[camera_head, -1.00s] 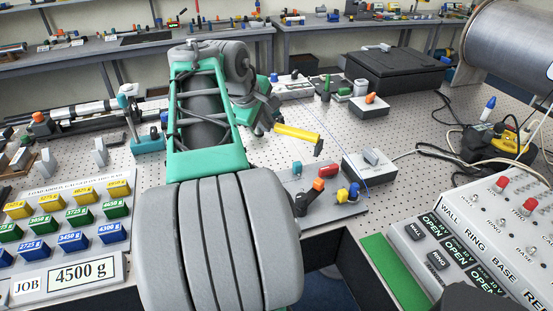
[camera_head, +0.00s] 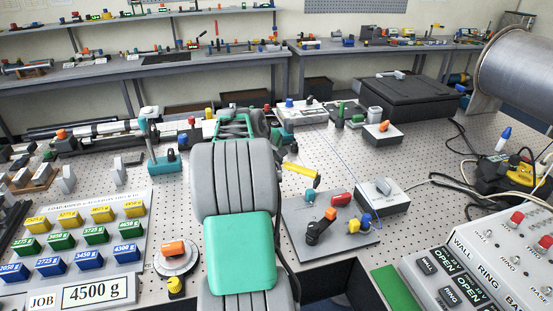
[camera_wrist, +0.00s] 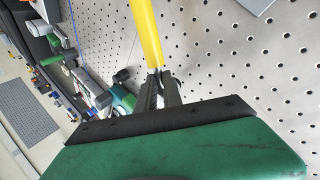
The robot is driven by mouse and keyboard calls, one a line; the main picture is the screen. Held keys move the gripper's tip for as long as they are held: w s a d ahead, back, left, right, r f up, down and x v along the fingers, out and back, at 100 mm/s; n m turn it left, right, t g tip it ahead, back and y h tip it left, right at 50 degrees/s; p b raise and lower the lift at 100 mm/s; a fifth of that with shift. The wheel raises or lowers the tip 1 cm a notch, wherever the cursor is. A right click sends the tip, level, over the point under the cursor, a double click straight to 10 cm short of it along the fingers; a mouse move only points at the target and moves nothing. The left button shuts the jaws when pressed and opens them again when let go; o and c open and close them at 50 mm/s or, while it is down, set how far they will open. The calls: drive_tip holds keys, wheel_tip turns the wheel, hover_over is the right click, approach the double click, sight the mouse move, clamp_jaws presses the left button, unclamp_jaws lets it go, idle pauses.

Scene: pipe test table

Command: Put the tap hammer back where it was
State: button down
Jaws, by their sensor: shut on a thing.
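The tap hammer (camera_head: 302,174) shows as a yellow bar with a dark end, right of my arm in the head view. In the wrist view its yellow handle (camera_wrist: 147,35) runs up out of the frame, so its head is not seen there. My gripper (camera_wrist: 160,86) is shut on the handle, with the dark fingers closed around its end. In the head view my gripper (camera_head: 281,155) is small and partly hidden by my arm. The hammer appears to be held above the perforated table (camera_head: 340,170). I cannot tell its exact height.
A grey plate (camera_head: 300,245) with coloured knobs and a grey box (camera_head: 382,199) stand right of my arm. A teal stand (camera_head: 165,160) and a dial with an orange block (camera_head: 176,254) are at left. A black case (camera_head: 405,97) lies behind.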

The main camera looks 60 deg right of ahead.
drive_tip(key=shift+f, duration=0.5)
drive_tip(key=c, duration=1.5)
unclamp_jaws()
drive_tip(key=shift+r, duration=0.45)
drive_tip(key=v, duration=1.2)
drive_tip(key=w+a+t+y, duration=0.1)
drive_tip(key=w+a+t, duration=0.1)
drive_tip(key=w+a, duration=0.6)
drive_tip(key=a+f+y, duration=0.1)
drive_tip(key=a+f, duration=0.1)
drive_tip(key=a, duration=0.8)
drive_tip(key=s+a+f+t+y, duration=0.1)
drive_tip(key=a+f, duration=0.1)
drive_tip(key=a, duration=0.7)
drive_tip(key=a+f+t+y, duration=0.1)
drive_tip(key=a+f+y, duration=0.1)
drive_tip(key=a, duration=0.8)
drive_tip(key=shift+s+a+f+n, duration=0.2)
drive_tip(key=shift+a+f+n, duration=0.1)
drive_tip(key=s+a+f+y, duration=0.1)
drive_tip(key=s+a+f, duration=0.1)
drive_tip(key=a, duration=0.3)
drive_tip(key=s+a+f+y, duration=0.1)
drive_tip(key=s+a+f, duration=0.1)
drive_tip(key=s+a, duration=0.2)
drive_tip(key=shift+a+f, duration=0.35)
drive_tip(key=shift+a, duration=0.55)
